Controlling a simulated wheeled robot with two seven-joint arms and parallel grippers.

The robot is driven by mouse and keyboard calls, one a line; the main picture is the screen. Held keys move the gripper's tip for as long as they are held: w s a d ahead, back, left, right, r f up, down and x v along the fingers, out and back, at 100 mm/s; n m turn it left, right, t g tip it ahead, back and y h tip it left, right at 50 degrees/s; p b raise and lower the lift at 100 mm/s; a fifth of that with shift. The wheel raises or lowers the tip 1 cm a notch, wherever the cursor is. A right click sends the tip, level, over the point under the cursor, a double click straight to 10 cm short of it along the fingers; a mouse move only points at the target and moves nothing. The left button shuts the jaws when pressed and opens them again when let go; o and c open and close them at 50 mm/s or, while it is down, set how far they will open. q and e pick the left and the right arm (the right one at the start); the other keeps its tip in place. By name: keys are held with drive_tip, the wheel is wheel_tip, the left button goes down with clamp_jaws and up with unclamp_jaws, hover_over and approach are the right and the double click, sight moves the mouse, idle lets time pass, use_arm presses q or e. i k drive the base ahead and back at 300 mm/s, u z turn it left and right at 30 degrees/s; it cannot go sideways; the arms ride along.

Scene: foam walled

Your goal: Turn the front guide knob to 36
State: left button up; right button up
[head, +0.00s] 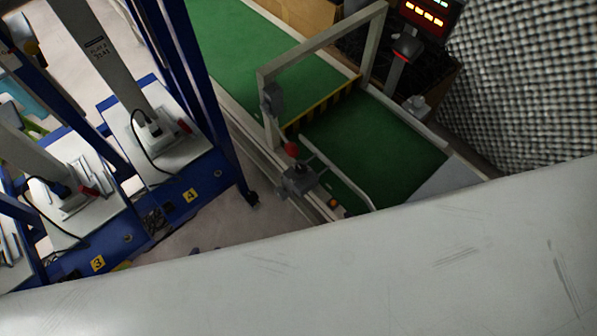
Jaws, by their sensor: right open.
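A conveyor with a green belt (375,150) runs diagonally through the middle of the head view. On its near side is a dark grey block-like fitting (298,181), with a small red ball-shaped part (291,149) beside it. A pale curved guide rail (345,183) runs from there along the belt. Another grey fitting (416,104) stands on the far side. I cannot tell which fitting is the front guide knob, and no scale or number can be read on either. Neither of my grippers is in view.
A large pale scratched surface (330,270) fills the foreground and hides what lies below. A pale gate frame (320,48) spans the belt. Blue racks with stations marked 4 (190,195) and 3 (98,263) stand left. A lit display (428,14) and foam wall (525,75) are right.

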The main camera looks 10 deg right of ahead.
sight(300, 170)
drive_tip(key=z, duration=1.15)
drive_tip(key=k, duration=1)
drive_tip(key=u, duration=1.25)
drive_tip(key=i, duration=0.5)
drive_tip(key=u, duration=0.05)
